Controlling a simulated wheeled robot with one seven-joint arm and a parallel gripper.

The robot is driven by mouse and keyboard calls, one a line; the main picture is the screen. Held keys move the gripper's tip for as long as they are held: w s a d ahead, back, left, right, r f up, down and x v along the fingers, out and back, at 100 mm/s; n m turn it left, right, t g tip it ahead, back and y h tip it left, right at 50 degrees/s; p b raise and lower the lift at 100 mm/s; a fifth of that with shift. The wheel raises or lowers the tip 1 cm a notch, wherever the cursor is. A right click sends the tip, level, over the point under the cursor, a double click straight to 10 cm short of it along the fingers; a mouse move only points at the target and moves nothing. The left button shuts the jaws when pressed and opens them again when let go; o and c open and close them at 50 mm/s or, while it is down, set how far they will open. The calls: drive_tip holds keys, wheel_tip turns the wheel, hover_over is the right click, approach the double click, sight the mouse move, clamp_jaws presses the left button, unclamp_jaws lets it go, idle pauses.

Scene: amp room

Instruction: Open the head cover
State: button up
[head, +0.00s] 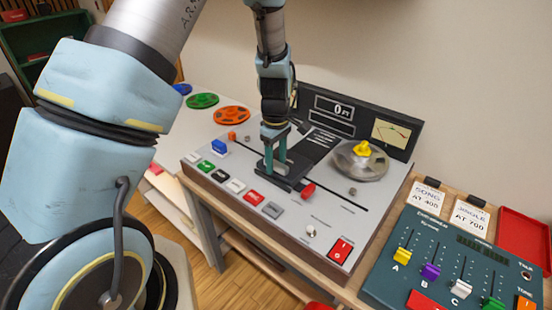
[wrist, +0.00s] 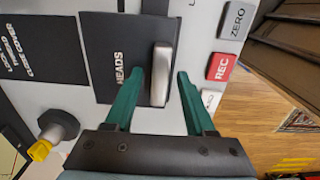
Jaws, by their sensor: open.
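The head cover, a black panel labelled "HEADS" (wrist: 108,35), lies on the tape machine's pale deck in the wrist view. A light grey upright handle (wrist: 160,78) stands on its right part. In the head view the cover (head: 291,184) is a dark block at the middle of the deck, partly hidden by my fingers. My gripper (wrist: 158,80) is open, with one teal finger on each side of the handle. Small gaps seem to show, and I cannot tell whether either finger touches it. In the head view my gripper (head: 275,175) points down at the cover.
A reel with a yellow hub (head: 362,152) sits right of the cover. Coloured buttons (head: 254,197) line the deck's front edge, and a red knob (head: 308,190) is close by. A meter panel (head: 345,116) stands behind. A mixer (head: 460,262) is at right.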

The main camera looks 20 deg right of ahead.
clamp_jaws()
idle(0.4)
idle(1.0)
